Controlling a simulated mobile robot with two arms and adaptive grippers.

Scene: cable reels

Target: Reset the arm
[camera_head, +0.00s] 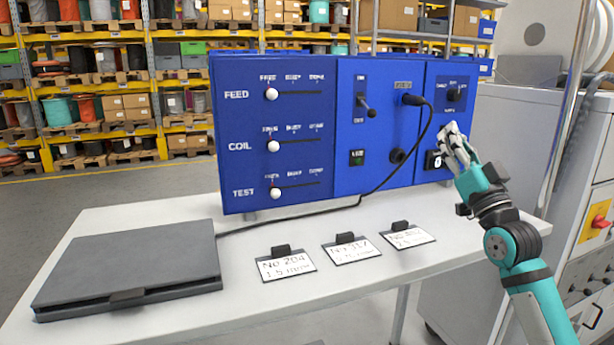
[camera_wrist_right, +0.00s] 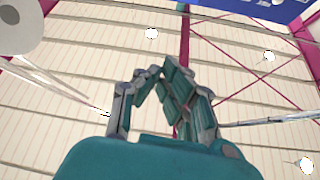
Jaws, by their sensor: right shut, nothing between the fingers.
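My right gripper (camera_head: 452,140) is in front of the right part of the blue control panel (camera_head: 300,75), with its fingers pointing up. It covers part of the panel near a small display at the lower right. I cannot tell whether it touches the panel. In the right wrist view the fingers of my right gripper (camera_wrist_right: 155,75) are drawn together with nothing between them, against the ceiling. My left gripper is not in view.
The panel stands on a white table (camera_head: 330,285). A dark grey flat case (camera_head: 130,265) lies at the left. Three label cards (camera_head: 287,264) lie in front. A black cable (camera_head: 425,130) runs from the panel. A grey cabinet (camera_head: 510,130) stands at the right, shelves (camera_head: 150,55) behind.

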